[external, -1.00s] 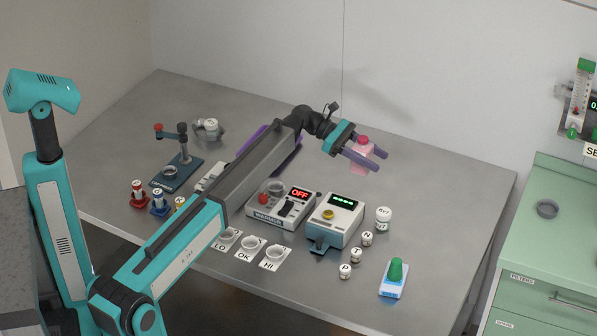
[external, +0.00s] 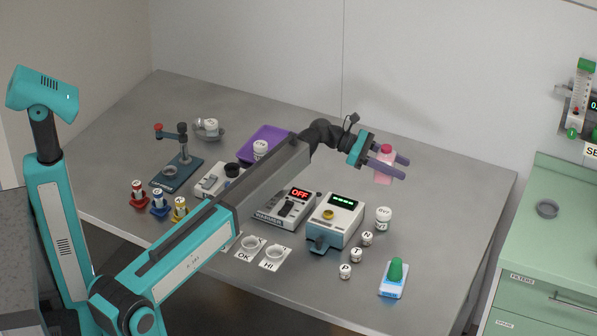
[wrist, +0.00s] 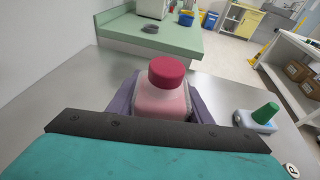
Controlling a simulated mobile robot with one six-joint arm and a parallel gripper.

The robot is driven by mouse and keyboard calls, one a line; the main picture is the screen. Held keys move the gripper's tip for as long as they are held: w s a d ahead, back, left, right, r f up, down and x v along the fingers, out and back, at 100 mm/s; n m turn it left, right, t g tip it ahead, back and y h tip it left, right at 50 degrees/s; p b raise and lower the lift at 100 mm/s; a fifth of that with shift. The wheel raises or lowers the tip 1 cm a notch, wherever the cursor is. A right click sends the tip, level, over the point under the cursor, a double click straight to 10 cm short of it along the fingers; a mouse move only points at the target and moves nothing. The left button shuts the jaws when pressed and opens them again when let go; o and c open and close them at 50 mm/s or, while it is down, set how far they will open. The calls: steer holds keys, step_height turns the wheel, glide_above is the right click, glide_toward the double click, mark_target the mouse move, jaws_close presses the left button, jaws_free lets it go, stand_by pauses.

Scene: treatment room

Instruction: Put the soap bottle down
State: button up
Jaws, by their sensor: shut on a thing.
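The soap bottle (external: 383,172) is pink and translucent with a red cap. It is held upright between the two purple fingers of my gripper (external: 388,168), which is shut on it. In the external view it appears above the back right part of the grey table (external: 440,190); the exact gap beneath it is hard to judge. In the wrist view the soap bottle (wrist: 162,95) stands between the fingers, its lower part hidden by the gripper's dark front plate.
The table's right part is bare behind the white jar (external: 383,217). Small lettered pots (external: 356,255) and a green-topped device (external: 394,280) stand nearer the front right. The warmer (external: 287,206) and a device with a green display (external: 334,220) are left of these. A green cabinet (external: 560,210) stands right.

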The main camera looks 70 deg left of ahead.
steer(key=w+d+m+h, duration=0.1)
steer(key=w+d, duration=0.1)
steer(key=d, duration=0.8)
steer(key=w+d+m+g, duration=0.1)
steer(key=w+d, duration=0.1)
steer(key=d, duration=0.9)
steer(key=shift+w+r+h+b, duration=0.15)
steer(key=shift+w+h+b, duration=0.2)
steer(key=shift+h, duration=0.05)
step_height(320, 180, down, 6)
steer(key=shift+f, duration=0.25)
steer(key=shift+f+p, duration=0.35)
steer(key=shift+f, duration=1.4)
steer(key=shift+f, duration=0.15)
steer(key=o, duration=1.4)
steer(key=shift+c, duration=0.2)
